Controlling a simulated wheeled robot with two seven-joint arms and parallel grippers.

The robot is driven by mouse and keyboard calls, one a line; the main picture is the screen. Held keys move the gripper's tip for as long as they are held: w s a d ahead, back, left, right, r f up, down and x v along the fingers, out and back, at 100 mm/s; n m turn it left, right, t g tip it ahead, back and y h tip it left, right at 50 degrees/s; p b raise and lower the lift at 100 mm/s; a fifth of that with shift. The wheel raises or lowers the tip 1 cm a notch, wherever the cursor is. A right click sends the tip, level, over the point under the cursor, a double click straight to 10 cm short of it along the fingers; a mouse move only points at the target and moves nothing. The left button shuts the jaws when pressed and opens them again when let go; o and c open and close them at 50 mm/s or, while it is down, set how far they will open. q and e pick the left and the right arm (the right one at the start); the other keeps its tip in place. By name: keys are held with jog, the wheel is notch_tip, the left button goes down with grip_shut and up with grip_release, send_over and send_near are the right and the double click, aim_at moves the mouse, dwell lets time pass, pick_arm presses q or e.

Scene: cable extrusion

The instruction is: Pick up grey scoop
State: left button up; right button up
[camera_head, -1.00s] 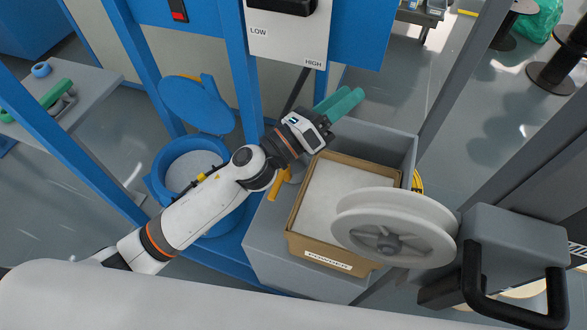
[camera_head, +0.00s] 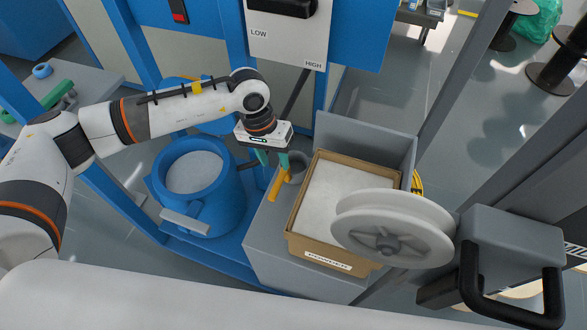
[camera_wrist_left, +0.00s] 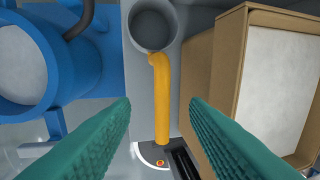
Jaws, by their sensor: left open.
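The grey scoop (camera_head: 296,167) stands on the grey surface just left of the cardboard box, its round cup open upward and its orange handle (camera_head: 277,185) pointing toward the front. My left gripper (camera_head: 273,160) is above and beside it, fingers pointing down, open and empty. In the left wrist view the scoop's cup (camera_wrist_left: 153,27) is at the top centre, and the orange handle (camera_wrist_left: 160,95) runs down between the two green fingers (camera_wrist_left: 160,115). The fingers look apart from the handle on both sides. My right gripper is not in view.
A cardboard box of white powder (camera_head: 291,225) stands right of the scoop. A blue hopper (camera_head: 215,205) with white material is on the left, its lid raised behind. A pale spool (camera_head: 395,215) overhangs the box's front right. A grey panel (camera_head: 365,140) rises behind the box.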

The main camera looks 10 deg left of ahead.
aim_at(279, 177)
pick_arm(q)
jog(key=f, duration=0.2)
jog(key=d+f, duration=0.1)
jog(key=f, duration=0.1)
jog(key=shift+s+f, duration=0.1)
jog(key=f, duration=0.1)
jog(key=f+p, duration=0.1)
jog(key=f, duration=0.2)
jog(key=shift+s+d+f+p, duration=0.1)
jog(key=shift+s+d+p, duration=0.2)
jog(key=shift+s+d, duration=0.1)
jog(key=shift+f, duration=0.45)
grip_shut()
